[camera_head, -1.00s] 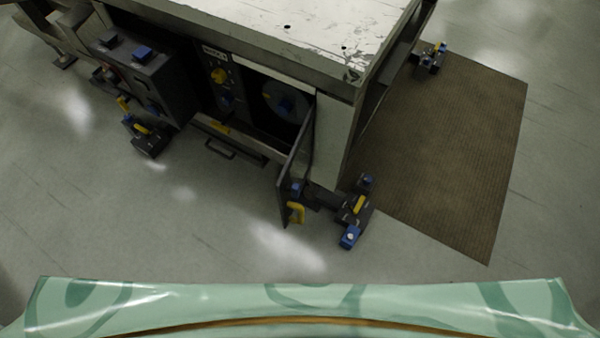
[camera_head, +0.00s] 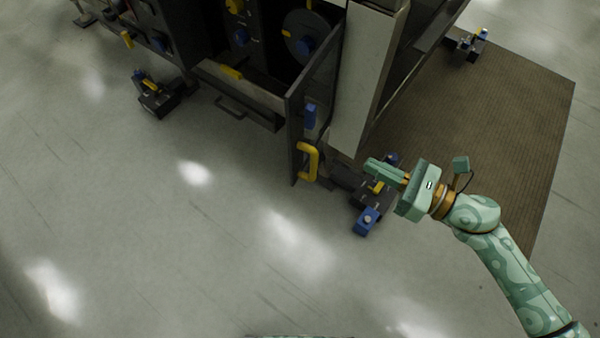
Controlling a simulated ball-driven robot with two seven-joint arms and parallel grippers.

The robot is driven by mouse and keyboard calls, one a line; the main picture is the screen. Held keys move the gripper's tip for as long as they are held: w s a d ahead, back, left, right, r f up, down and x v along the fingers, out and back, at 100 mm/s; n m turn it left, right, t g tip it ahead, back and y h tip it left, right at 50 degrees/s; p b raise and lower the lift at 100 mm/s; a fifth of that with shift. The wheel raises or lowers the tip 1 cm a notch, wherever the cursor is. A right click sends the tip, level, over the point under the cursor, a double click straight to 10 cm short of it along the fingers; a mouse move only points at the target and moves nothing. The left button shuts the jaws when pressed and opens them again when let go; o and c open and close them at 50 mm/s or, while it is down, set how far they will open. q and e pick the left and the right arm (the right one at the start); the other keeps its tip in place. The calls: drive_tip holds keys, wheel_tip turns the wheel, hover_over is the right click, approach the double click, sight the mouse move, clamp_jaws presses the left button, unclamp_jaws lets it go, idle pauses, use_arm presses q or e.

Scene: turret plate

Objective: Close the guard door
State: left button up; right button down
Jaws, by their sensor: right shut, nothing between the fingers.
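The guard door (camera_head: 297,128) is a dark panel that stands open, swung outward from the cabinet front. A yellow handle (camera_head: 312,162) and a blue latch block (camera_head: 310,116) sit on its right-hand face. Behind the door, the opening shows a dark round plate (camera_head: 302,35) with a blue hub. My right gripper (camera_head: 372,166) is shut and empty, its fingers pointing left toward the yellow handle, with a clear gap between them in the picture. My left gripper is not in view.
A machine foot with a blue block (camera_head: 367,220) stands on the floor below my right gripper. A brown mat (camera_head: 480,120) lies at the right. The floor in front is clear.

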drive_tip(key=s+a+r+n+g+y, duration=0.1)
drive_tip(key=a+n+g, duration=0.1)
drive_tip(key=n, duration=0.1)
drive_tip(key=b, duration=0.2)
approach(291, 138)
drive_tip(key=shift+t, duration=0.3)
drive_tip(key=x, duration=0.5)
drive_tip(key=shift+a+f, duration=0.15)
drive_tip(key=shift+f, duration=0.1)
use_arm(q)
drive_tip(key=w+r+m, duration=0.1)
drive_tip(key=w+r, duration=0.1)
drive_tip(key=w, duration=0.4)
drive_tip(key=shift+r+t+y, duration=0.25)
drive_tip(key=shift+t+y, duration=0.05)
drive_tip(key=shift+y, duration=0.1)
use_arm(e)
drive_tip(key=shift+x, duration=0.85)
